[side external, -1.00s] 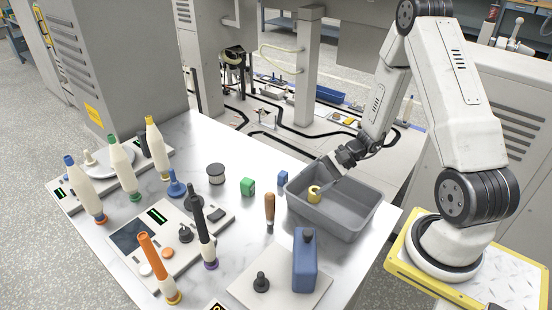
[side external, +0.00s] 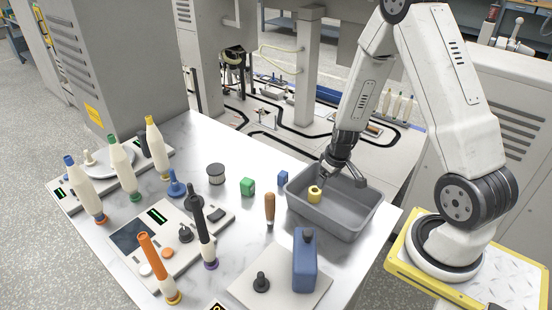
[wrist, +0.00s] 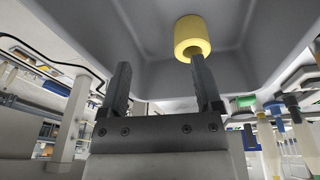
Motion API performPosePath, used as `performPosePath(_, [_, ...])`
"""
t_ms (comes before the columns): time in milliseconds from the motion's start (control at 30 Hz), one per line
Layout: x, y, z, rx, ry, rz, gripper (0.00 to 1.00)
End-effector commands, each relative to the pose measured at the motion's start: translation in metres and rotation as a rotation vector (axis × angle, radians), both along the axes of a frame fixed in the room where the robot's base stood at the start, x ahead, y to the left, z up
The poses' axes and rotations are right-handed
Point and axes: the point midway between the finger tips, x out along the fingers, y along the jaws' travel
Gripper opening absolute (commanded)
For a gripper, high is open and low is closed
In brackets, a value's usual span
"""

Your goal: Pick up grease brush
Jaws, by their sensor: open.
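My gripper (side external: 343,180) is open and empty over the grey bin (side external: 345,228), well to the right of the brush. A yellow bobbin (side external: 314,194) lies in the bin close to one finger. In the wrist view, the bobbin (wrist: 192,36) shows beside the tip of the right finger, not between the fingers. The brush cannot be made out in the wrist view.
Several tall spindles, including an orange one (side external: 152,258), stand to the left.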

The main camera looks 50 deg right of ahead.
Motion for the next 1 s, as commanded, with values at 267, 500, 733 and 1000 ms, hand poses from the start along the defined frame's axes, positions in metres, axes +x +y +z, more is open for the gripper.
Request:
performPosePath(267, [0.019,-0.005,0.007,-0.200,-0.126,0.179,0.82])
performPosePath(500, [0.041,0.002,0.022,-0.357,-0.278,0.351,0.82])
performPosePath(733, [0.066,0.027,0.047,-0.487,-0.486,0.535,0.82])
performPosePath(1000, [0.085,0.075,0.085,-0.583,-0.785,0.736,0.82])
